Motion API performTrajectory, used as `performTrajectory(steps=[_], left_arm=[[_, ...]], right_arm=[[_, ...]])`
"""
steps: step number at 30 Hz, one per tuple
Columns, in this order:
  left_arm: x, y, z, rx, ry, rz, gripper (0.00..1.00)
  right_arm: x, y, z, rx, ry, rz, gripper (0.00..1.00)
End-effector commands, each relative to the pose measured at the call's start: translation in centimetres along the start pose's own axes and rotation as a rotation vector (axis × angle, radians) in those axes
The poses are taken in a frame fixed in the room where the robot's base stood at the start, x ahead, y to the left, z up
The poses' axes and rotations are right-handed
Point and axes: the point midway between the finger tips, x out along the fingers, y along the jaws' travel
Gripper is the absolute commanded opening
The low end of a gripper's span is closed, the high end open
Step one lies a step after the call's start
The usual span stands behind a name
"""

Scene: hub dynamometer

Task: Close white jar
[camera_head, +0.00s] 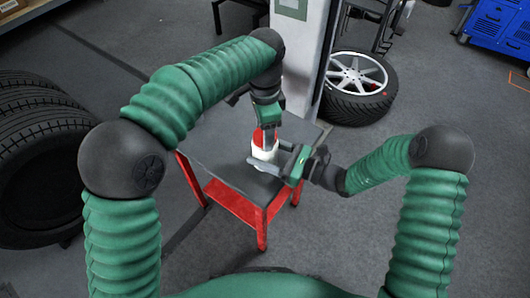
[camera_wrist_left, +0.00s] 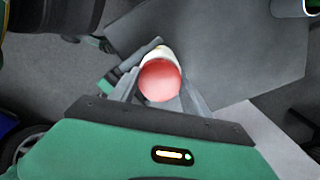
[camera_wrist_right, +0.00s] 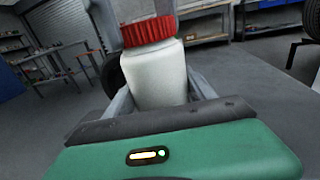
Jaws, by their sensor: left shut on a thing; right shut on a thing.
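The white jar (camera_head: 264,153) stands upright over the table, with its red lid (camera_head: 258,136) on top. In the right wrist view, the ribbed red lid (camera_wrist_right: 149,32) sits on the mouth of the white jar (camera_wrist_right: 158,76), with no clear gap. My left gripper (camera_head: 268,124) comes from above and is shut on the lid. In the left wrist view, the round lid (camera_wrist_left: 160,82) is between its fingers, and part of the jar (camera_wrist_left: 166,52) shows behind it. My right gripper (camera_head: 284,162) is shut around the jar body from the side. The lid hides the jar's mouth.
The dark-topped table (camera_head: 215,150) has red legs and is otherwise mostly clear. A pale column (camera_head: 298,60) stands behind it. A wheel (camera_head: 357,88) lies on the floor at the back right. Stacked tyres (camera_head: 40,150) stand at left, and a blue cabinet (camera_head: 498,25) at far right.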

Motion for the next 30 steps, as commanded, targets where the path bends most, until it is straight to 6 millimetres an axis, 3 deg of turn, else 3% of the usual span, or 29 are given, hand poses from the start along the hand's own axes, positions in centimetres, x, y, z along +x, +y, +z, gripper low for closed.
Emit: performTrajectory(steps=[6,12,16,17,21,30], left_arm=[[0.03,-0.17,-0.13,0.747,0.005,-0.007,0.06],[0.02,-0.15,-0.16,1.259,0.003,-0.009,0.06],[0.00,-0.11,-0.20,1.244,0.002,-0.009,0.06],[0.00,-0.11,-0.20,1.244,0.002,-0.009,0.56],[0.01,-0.07,-0.19,1.243,0.002,-0.007,0.74],[-0.03,-0.03,-0.12,1.241,0.001,-0.004,0.77]], right_arm=[[0.12,0.40,0.00,-0.002,-0.001,0.011,0.00],[0.15,0.44,0.00,-0.001,-0.001,0.011,0.00],[0.16,0.45,-0.01,-0.001,-0.001,0.012,0.00],[0.16,0.45,-0.01,-0.001,-0.001,0.012,0.00],[0.14,0.39,0.00,0.000,0.000,0.010,0.00],[0.06,0.17,0.00,0.000,0.000,0.004,0.00]])
